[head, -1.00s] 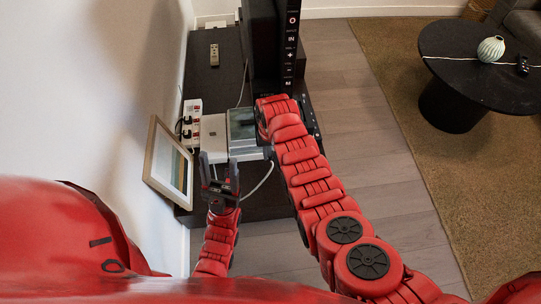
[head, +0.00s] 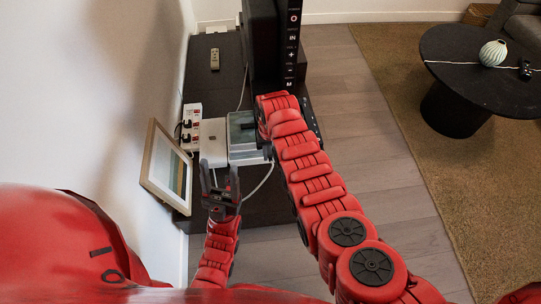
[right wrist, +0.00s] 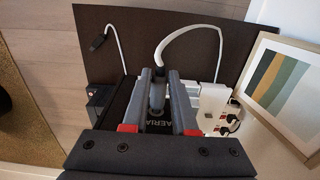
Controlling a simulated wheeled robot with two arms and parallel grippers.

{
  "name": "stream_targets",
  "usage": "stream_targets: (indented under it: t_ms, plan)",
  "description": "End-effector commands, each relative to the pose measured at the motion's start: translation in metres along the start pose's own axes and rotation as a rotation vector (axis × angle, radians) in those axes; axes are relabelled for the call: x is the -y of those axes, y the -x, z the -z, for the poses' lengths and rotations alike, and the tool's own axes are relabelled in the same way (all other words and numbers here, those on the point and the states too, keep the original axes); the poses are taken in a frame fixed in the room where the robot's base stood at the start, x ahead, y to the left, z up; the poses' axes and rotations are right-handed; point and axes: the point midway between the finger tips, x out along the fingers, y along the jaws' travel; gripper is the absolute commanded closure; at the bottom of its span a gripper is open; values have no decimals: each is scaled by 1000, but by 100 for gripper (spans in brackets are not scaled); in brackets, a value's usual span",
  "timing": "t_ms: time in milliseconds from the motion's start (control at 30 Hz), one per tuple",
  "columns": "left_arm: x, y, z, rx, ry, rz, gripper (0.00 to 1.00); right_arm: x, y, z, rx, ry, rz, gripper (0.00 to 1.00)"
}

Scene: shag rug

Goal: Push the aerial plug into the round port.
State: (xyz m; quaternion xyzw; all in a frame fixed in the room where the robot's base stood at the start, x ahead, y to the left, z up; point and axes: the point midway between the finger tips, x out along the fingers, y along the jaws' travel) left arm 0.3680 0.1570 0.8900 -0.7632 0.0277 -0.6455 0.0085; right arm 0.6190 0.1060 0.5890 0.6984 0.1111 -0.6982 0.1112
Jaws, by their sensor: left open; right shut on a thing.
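In the right wrist view my right gripper (right wrist: 157,82) is shut on the aerial plug (right wrist: 156,96), a pale piece between the fingers with a white cable (right wrist: 182,35) looping away from it. Behind the fingers is a dark panel (right wrist: 150,126) with part of a label reading "AERIA". The round port is hidden or too small to make out, so I cannot tell whether the plug touches it. In the head view the right arm covers its own gripper and the plug. My left gripper (head: 220,178) is open and empty, fingers upward, in front of the white box.
A dark low cabinet (head: 222,88) carries a white box (head: 213,138), a power strip (head: 192,122), a remote (head: 214,58) and a tall black screen (head: 262,45). A picture frame (head: 165,172) leans on the left wall. A loose cable end (right wrist: 97,42) lies on the cabinet.

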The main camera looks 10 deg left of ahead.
Motion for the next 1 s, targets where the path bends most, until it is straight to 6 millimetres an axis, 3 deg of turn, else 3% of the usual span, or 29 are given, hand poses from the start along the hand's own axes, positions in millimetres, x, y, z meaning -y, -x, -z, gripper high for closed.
stream_targets:
  t_ms: [267,300,500,833,1000]
  plan:
    - [0,8,-1,0,0,0,41,0,0,4,-2,0,0,100]
    - [0,8,-1,0,0,0,41,0,0,5,-3,0,0,72]
    - [0,7,-1,0,0,0,41,0,1,4,-2,0,0,39]
    - [0,7,-1,0,0,0,41,0,2,4,-2,0,0,39]
    - [0,4,-1,0,0,0,41,0,15,4,-2,0,0,39]
